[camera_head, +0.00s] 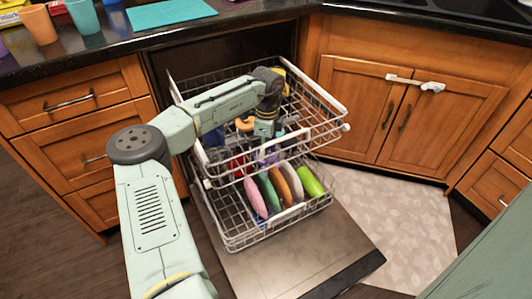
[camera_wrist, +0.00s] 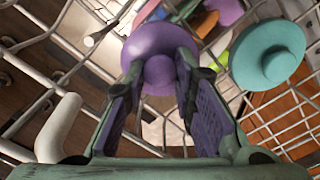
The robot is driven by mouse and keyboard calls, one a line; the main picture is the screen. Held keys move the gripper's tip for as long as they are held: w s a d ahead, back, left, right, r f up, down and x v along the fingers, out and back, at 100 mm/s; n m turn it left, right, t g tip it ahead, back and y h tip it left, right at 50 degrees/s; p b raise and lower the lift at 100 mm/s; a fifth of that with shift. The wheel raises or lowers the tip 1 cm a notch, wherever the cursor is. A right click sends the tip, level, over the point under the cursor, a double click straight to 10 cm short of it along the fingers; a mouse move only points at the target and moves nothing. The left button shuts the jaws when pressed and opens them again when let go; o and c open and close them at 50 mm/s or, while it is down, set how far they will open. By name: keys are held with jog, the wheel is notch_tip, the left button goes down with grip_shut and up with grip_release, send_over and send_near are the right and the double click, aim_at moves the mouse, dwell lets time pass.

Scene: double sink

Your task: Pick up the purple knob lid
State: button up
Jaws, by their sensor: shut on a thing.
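The purple knob lid (camera_wrist: 158,38) is at the top centre of the wrist view, its round knob towards me. My gripper (camera_wrist: 161,76) has its two fingers on either side of that knob, shut on it. In the head view my gripper (camera_head: 265,131) points down inside the upper dishwasher rack. A small purple patch just below it is probably the lid, partly hidden by rack wires and my gripper.
A teal knob lid (camera_wrist: 268,52) lies close to the right. Wire tines and the upper rack (camera_head: 330,92) surround my gripper. Several coloured plates stand in the lower rack (camera_head: 235,243). The open dishwasher door (camera_head: 300,262) lies below. Cups stand on the counter (camera_head: 240,17).

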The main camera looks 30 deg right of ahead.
jog(key=shift+c, duration=0.8)
jog(key=shift+r, duration=0.15)
